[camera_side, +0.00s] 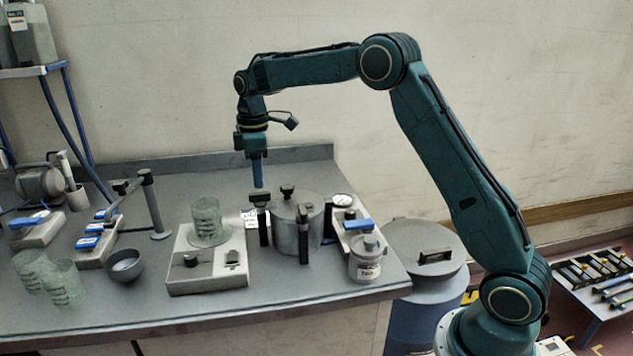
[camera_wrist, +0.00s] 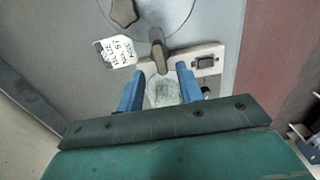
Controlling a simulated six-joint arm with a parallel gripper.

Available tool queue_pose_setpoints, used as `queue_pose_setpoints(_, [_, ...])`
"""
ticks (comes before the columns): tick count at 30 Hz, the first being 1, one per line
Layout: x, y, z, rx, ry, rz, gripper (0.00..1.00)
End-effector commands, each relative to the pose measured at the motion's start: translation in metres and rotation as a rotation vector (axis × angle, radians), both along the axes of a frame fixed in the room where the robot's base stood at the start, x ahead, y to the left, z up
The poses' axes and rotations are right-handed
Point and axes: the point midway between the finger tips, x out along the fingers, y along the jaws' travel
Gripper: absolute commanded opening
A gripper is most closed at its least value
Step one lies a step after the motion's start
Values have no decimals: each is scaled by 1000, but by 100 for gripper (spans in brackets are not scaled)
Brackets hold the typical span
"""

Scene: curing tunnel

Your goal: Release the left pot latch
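The grey metal pot (camera_side: 290,228) stands on the bench with its lid on; part of its lid (camera_wrist: 165,12) shows in the wrist view. The left latch (camera_side: 263,225) is a dark upright bar with a black handle at its top, on the pot's left side; its handle (camera_wrist: 157,52) shows in the wrist view. A second dark latch (camera_side: 303,240) is at the pot's front. My gripper (camera_side: 257,186) points down, right above the left latch handle. In the wrist view its blue fingers (camera_wrist: 159,68) are apart, with the handle's end seen between their tips; contact cannot be told.
A white hotplate (camera_side: 208,282) with a glass beaker (camera_side: 207,220) stands close left of the pot. A lidded jar (camera_side: 367,262) and a gauge (camera_side: 342,200) are to the right. A white written tag (camera_wrist: 116,52) lies near the latch. A dark bowl (camera_side: 125,266) is further left.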

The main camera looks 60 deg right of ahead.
Motion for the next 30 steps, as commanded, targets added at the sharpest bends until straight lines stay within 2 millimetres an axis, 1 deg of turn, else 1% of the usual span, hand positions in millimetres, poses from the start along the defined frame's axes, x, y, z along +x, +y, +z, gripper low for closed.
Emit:
queue_pose_setpoints(1, [0, 0, -8, 0, 3, 0, 36])
queue_pose_setpoints(3, [-1, 0, -18, 0, 3, 0, 36])
queue_pose_setpoints(9, [0, 0, -37, 1, 2, 0, 36])
queue_pose_setpoints(14, [0, 0, -43, 0, 0, 0, 36])
queue_pose_setpoints(22, [0, 0, -44, 0, 0, 0, 36])
queue_pose_setpoints(23, [0, 0, -44, 0, 0, 0, 34])
queue_pose_setpoints(24, [0, 0, -44, 0, 0, 0, 27])
queue_pose_setpoints(28, [0, 0, -44, 0, 0, 0, 1])
queue_pose_setpoints(30, [0, 0, -44, 0, 0, 0, 0])
